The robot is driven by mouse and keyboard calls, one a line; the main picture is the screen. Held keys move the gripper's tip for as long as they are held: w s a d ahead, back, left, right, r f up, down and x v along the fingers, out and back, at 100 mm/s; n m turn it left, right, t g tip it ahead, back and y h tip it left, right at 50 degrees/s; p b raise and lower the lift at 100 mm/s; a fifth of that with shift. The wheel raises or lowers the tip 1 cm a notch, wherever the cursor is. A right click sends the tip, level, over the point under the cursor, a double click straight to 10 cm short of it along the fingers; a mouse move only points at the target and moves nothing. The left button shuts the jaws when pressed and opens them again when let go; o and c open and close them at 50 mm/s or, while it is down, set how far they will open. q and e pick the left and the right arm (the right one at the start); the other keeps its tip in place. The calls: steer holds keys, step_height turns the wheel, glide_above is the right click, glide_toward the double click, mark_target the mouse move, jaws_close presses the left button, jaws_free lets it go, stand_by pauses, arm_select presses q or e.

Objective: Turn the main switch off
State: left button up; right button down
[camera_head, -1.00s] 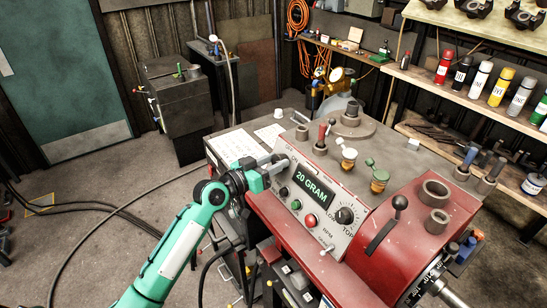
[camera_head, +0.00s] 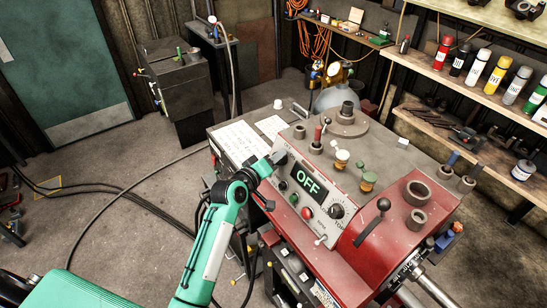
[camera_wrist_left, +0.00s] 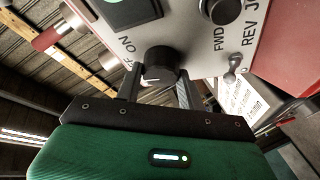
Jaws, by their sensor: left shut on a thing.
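The main switch is a round black knob (camera_wrist_left: 160,64) on the lathe's grey control panel (camera_head: 318,213), with ON and OFF printed beside it in the left wrist view. Its white pointer mark is on the side toward the OFF lettering. My left gripper (camera_wrist_left: 157,88) is shut on the knob, one finger on each side. In the head view the left gripper (camera_head: 277,159) is at the panel's upper left corner and hides the knob. The panel's display (camera_head: 307,182) reads OFF in green letters. My right gripper is not in view.
A green button (camera_head: 293,198), a red button (camera_head: 307,213) and a black dial (camera_head: 336,211) sit below the display. Levers and oil cups stand on the lathe top. Papers (camera_head: 237,141) lie behind the gripper. Open floor lies to the left.

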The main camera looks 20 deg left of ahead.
arm_select(q)
steer(key=shift+n, duration=0.6)
steer(key=o, duration=1)
steer(key=shift+r+b+v, duration=0.15)
steer(key=shift+b+v, duration=1.2)
steer(key=shift+v, duration=2.1)
steer(key=shift+r+b+v, duration=0.2)
steer(key=shift+b+v, duration=1.1)
steer(key=shift+v, duration=2.2)
